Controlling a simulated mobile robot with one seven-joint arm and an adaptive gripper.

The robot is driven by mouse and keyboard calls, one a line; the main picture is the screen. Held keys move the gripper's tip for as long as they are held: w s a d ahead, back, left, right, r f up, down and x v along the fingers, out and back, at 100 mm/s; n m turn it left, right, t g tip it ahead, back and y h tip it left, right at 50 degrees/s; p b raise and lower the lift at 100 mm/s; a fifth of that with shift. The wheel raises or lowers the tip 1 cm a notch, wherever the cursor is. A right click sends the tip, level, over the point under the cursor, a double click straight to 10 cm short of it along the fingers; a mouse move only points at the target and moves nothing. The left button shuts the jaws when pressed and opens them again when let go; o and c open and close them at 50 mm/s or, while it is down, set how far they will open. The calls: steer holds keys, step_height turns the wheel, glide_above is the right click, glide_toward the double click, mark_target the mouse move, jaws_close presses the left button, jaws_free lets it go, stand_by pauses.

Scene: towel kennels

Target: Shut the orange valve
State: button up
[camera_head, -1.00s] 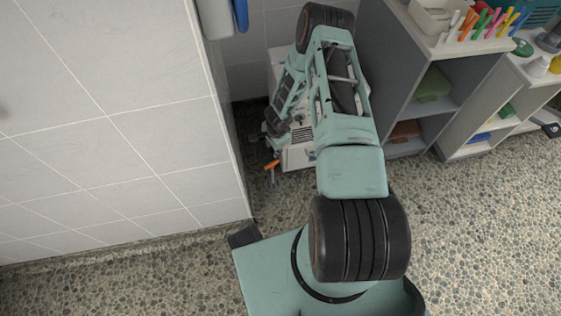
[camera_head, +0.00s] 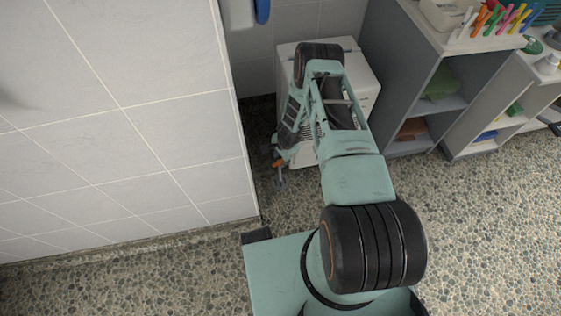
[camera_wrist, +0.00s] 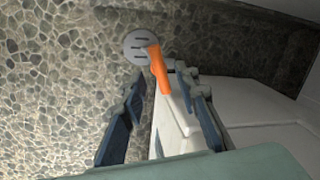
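The orange valve (camera_wrist: 158,70) is a short orange lever, low down near the floor beside a white box-like unit (camera_wrist: 175,125). In the wrist view it lies just beyond and between my fingertips. My gripper (camera_wrist: 165,98) is open, with one dark finger on each side, and nothing is clearly held. In the head view the orange valve (camera_head: 279,163) shows at the left of the white unit (camera_head: 357,75), right by my gripper (camera_head: 283,152). My arm hides much of the unit. I cannot tell whether a finger touches the lever.
A round grey floor drain (camera_wrist: 137,46) lies under the valve. A tiled wall (camera_head: 170,120) stands close on the left. A grey shelf unit (camera_head: 438,95) with pens and folded cloths stands on the right. The speckled floor (camera_head: 480,220) in front is clear.

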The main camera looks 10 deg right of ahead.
mark_target(280, 162)
steer(key=shift+w+a+f, duration=0.1)
steer(key=shift+w+f, duration=0.1)
steer(key=shift+f, duration=0.8)
jaws_close()
steer(key=shift+b, duration=0.35)
steer(key=shift+f+m+b, duration=0.15)
steer(key=shift+m+b, duration=0.45)
steer(key=shift+m, duration=0.3)
steer(key=shift+m+h+b, duration=0.4)
steer(key=shift+m+b, duration=0.2)
steer(key=shift+m, duration=0.8)
jaws_free()
